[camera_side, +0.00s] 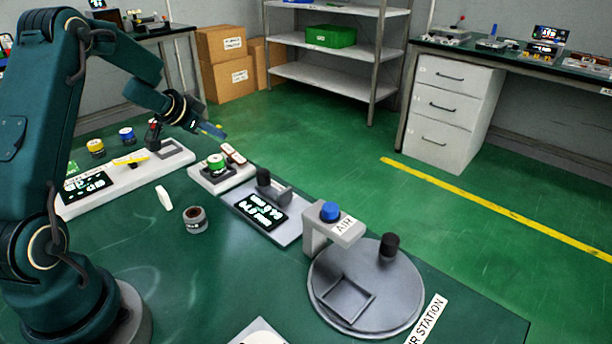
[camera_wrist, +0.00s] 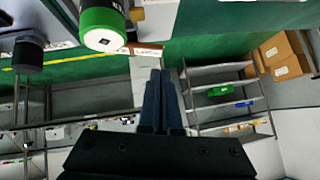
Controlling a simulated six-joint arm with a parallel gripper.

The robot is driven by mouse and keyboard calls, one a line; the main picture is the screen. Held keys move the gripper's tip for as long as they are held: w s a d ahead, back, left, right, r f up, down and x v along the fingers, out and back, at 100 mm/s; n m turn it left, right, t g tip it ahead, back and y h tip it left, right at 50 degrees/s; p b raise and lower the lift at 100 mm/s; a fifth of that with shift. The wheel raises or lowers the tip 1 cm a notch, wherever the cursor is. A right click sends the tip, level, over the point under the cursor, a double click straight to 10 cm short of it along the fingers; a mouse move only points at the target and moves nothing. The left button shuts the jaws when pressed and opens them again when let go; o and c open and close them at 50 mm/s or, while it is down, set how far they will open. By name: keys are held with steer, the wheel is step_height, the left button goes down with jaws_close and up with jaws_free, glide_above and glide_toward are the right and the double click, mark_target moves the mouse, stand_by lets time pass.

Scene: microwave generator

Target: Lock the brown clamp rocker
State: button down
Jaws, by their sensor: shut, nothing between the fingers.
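A small brown rocker with white labels (camera_side: 234,154) sits on a pale grey block (camera_side: 205,177), beside a green cylinder with a white band (camera_side: 216,163). In the wrist view a brown edge with white labels (camera_wrist: 147,51) shows near the green cylinder (camera_wrist: 101,22), partly cut off at the top. I cannot tell the rocker's tilt. My gripper (camera_side: 220,132) is in the air above and behind the block, apart from the rocker. In the wrist view its dark fingers (camera_wrist: 161,82) are together with nothing between them.
A grey unit with a lit display (camera_side: 262,213) and dark knob stands right of the block. Farther right are the blue-button AIR post (camera_side: 330,212) and a round grey plate (camera_side: 385,305). A brown-topped cup (camera_side: 196,220) and a white piece (camera_side: 164,198) lie on the green table.

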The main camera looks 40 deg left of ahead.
steer(key=shift+a+f, duration=0.25)
steer(key=shift+f, duration=0.7)
steer(key=shift+a+f, duration=0.4)
steer(key=shift+a, duration=0.1)
steer(key=shift+a+f, duration=0.3)
steer(key=shift+f, duration=0.1)
steer(key=shift+r, duration=0.85)
